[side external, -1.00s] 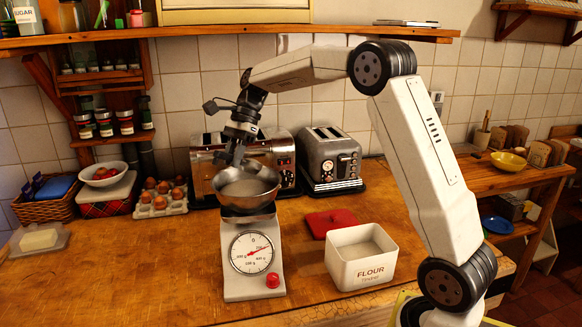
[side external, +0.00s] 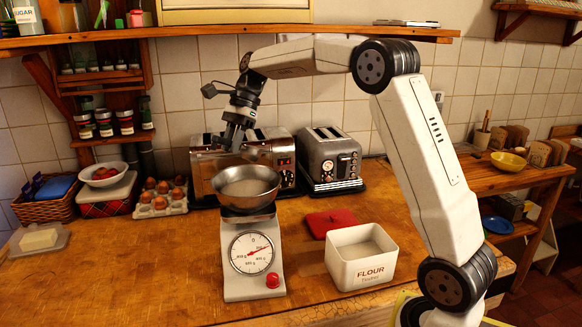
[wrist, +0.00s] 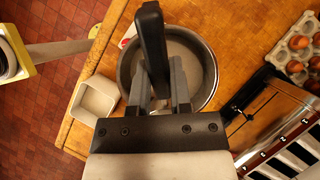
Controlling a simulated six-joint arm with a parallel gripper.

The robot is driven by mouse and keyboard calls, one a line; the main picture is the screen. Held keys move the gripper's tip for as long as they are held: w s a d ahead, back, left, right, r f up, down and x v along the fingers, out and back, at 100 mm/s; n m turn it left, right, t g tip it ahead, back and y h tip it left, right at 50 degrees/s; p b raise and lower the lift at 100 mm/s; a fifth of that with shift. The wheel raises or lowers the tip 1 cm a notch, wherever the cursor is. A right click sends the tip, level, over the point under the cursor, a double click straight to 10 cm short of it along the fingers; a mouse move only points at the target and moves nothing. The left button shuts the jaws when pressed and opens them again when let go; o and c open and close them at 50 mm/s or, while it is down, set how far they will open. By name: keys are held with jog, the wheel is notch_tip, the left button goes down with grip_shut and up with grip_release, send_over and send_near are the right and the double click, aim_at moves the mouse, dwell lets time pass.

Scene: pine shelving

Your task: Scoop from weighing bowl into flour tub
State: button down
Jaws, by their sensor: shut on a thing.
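The metal weighing bowl (side external: 248,204) sits on the white kitchen scale (side external: 240,284) and holds pale flour. In the wrist view the bowl (wrist: 211,78) lies beyond my fingers. My gripper (side external: 236,141) is above the bowl, pointing down. In the wrist view my gripper (wrist: 160,92) is shut on a dark upright piece, seemingly the scoop's handle (wrist: 152,35). The scoop's far end is hidden, so I cannot tell what is in it. The white flour tub (side external: 368,274) stands open to the right of the scale, with pale flour inside. It also shows in the wrist view (wrist: 76,100).
A red lid (side external: 329,222) lies behind the tub. Two toasters (side external: 335,162) stand behind the scale. An egg tray (side external: 160,207) and a butter dish (side external: 38,243) are on the left. The counter between scale and tub is clear. A shelf (side external: 200,30) runs above.

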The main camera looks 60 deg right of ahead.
jog(key=shift+r, duration=0.1)
jog(key=shift+r, duration=2.4)
jog(key=s+d+m+h, duration=0.2)
jog(key=s+d+m, duration=0.2)
jog(key=s+m, duration=0.25)
jog(key=s+d+m+t+h, duration=0.1)
jog(key=s+d+m+h, duration=0.1)
jog(key=s+d+m, duration=0.35)
jog(key=s+d+m+h, duration=0.2)
jog(key=s+m, duration=0.4)
jog(key=s, duration=0.3)
notch_tip(320, 180, down, 23)
jog(key=g, duration=0.1)
jog(key=shift+w+g, duration=0.25)
jog(key=shift+g, duration=0.05)
jog(key=shift+f+y, duration=0.15)
jog(key=shift+y, duration=0.15)
